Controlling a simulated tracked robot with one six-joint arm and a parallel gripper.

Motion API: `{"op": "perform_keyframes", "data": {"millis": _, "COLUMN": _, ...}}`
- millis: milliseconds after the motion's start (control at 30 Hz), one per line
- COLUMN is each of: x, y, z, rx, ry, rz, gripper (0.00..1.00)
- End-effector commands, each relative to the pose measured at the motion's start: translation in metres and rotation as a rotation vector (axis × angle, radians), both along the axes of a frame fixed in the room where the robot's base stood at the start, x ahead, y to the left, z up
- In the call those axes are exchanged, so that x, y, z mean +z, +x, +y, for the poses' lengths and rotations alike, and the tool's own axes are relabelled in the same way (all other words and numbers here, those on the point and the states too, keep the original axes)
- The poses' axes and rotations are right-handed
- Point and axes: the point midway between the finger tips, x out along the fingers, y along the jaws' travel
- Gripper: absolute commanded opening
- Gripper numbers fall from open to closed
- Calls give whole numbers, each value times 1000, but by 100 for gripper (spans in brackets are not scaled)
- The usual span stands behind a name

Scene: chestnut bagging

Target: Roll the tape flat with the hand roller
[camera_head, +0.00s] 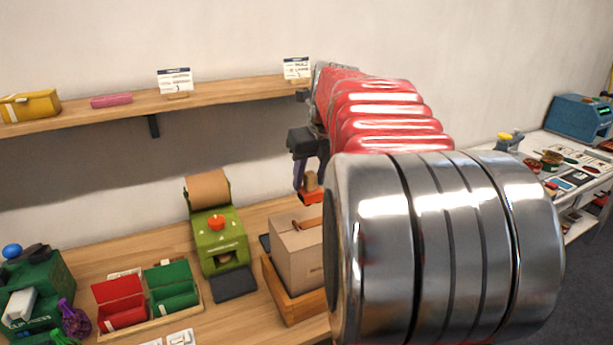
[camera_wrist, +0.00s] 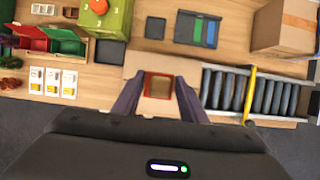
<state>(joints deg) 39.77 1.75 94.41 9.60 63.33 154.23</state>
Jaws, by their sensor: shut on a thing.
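My gripper (camera_head: 309,182) is shut on the hand roller (camera_head: 312,197), which has a wooden top and an orange-red lower part. In the wrist view the roller (camera_wrist: 159,86) sits between the two fingertips (camera_wrist: 158,98). A cardboard box (camera_head: 296,258) stands on a wooden tray (camera_head: 290,300), below and near the held roller; I see a gap between them in the head view. A brown strip (camera_head: 309,224), likely the tape, lies on the box top. My arm hides the box's right part.
A green machine with a brown roll (camera_head: 217,240) stands left of the box, with a dark mat (camera_head: 234,284) before it. Red (camera_head: 120,303) and green bins (camera_head: 172,288) are farther left. A roller conveyor (camera_wrist: 235,92) runs along the bench edge. A shelf (camera_head: 140,103) hangs above.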

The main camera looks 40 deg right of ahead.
Motion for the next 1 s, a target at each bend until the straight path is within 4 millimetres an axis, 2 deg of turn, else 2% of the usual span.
{"op": "perform_keyframes", "data": {"millis": 367, "x": -7, "y": 1, "z": 0, "rx": 1, "ry": 1, "rz": 0, "gripper": 21}}
{"op": "perform_keyframes", "data": {"millis": 1000, "x": -51, "y": 0, "z": 1, "rx": 2, "ry": 0, "rz": 1, "gripper": 21}}
